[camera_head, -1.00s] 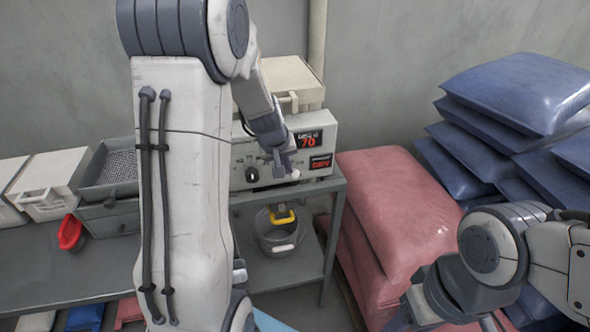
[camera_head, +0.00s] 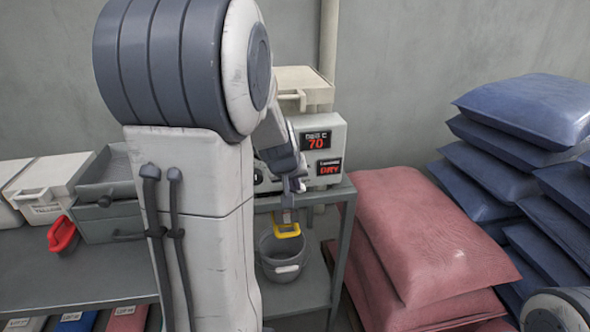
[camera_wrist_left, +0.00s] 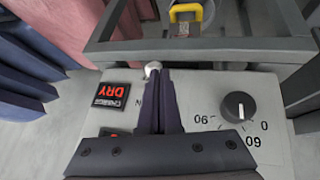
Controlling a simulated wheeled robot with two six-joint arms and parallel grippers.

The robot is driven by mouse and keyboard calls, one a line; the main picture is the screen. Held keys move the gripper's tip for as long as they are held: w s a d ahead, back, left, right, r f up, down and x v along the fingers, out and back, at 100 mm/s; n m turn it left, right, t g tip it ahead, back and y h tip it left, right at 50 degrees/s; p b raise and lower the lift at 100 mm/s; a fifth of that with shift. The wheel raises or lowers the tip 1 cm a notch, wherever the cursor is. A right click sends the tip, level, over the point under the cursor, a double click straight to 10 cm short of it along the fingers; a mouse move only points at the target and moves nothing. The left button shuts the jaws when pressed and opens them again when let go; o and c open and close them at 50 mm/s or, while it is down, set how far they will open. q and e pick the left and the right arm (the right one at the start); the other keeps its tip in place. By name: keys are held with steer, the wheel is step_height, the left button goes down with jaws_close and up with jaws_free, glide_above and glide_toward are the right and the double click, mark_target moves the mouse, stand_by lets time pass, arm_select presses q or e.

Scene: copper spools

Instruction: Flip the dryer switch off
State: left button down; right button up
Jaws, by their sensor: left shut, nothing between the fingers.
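The dryer (camera_head: 336,166) is a pale box on the metal bench with red readouts, "70" above and "DRY" below. In the left wrist view its panel (camera_wrist_left: 200,82) shows upside down. The switch (camera_wrist_left: 153,67) has a pale round tip beside the fingertips, and the fingers hide its base and part of its label. My left gripper (camera_wrist_left: 157,78) is shut and empty, over the panel between the DRY readout and a black dial (camera_wrist_left: 238,106). I cannot tell whether it touches the switch. In the head view the left gripper (camera_head: 297,186) is in front of the panel. My right gripper is out of view.
A grey bucket (camera_head: 270,262) with a yellow-handled item (camera_head: 287,230) stands on the lower shelf. Pink sacks (camera_head: 420,235) and blue sacks (camera_head: 525,110) are stacked to the right. A red scoop (camera_head: 63,235) and a grey bin (camera_head: 107,172) sit left on the bench.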

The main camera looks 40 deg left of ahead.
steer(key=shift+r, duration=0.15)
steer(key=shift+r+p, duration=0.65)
steer(key=shift+p, duration=0.1)
